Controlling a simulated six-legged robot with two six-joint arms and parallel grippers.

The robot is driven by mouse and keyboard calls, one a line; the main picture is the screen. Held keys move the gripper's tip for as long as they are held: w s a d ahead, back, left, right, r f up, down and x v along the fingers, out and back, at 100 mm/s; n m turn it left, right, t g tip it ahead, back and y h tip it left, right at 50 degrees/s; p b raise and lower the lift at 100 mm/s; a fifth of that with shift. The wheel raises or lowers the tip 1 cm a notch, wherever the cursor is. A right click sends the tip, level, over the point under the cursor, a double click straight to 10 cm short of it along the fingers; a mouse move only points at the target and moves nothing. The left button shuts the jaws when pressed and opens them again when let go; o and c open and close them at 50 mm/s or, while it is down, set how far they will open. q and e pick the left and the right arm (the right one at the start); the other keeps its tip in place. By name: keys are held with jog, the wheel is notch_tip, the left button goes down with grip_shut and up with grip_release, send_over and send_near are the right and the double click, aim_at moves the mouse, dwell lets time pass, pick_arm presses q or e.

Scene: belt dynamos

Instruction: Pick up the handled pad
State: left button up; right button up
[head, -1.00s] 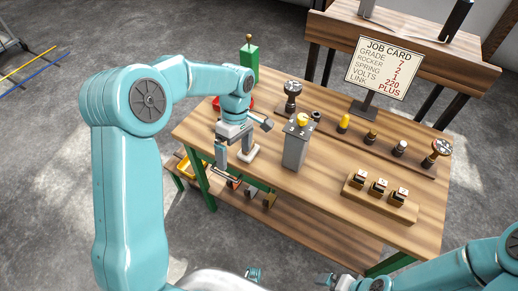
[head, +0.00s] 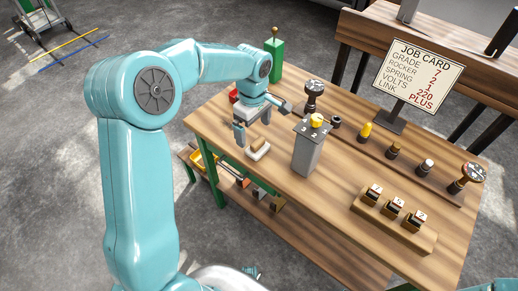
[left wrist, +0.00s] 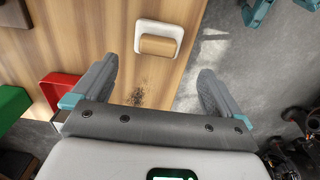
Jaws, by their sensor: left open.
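The handled pad (head: 258,149) is a white block with a wooden grip on top. It lies flat on the bench top (head: 330,190) near the front left edge. It also shows in the left wrist view (left wrist: 158,44), beyond the fingertips and about midway between them. My left gripper (head: 254,124) is open and empty, just behind and above the pad, not touching it. In the left wrist view its two fingers (left wrist: 157,76) stand wide apart. My right gripper is not in view.
A wooden block with several numbered rockers (head: 425,238) and a row of small parts are further right. A red tray (left wrist: 58,88) and a green object (left wrist: 12,105) lie at left. Dark specks (left wrist: 138,97) mark the bench.

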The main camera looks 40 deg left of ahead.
aim_at(256, 144)
pick_arm(q)
jog(key=f, duration=0.7)
jog(key=shift+w+d+f+b, duration=0.1)
jog(key=shift+w+f+b, duration=0.1)
jog(key=shift+b, duration=0.15)
jog(key=c, duration=1.1)
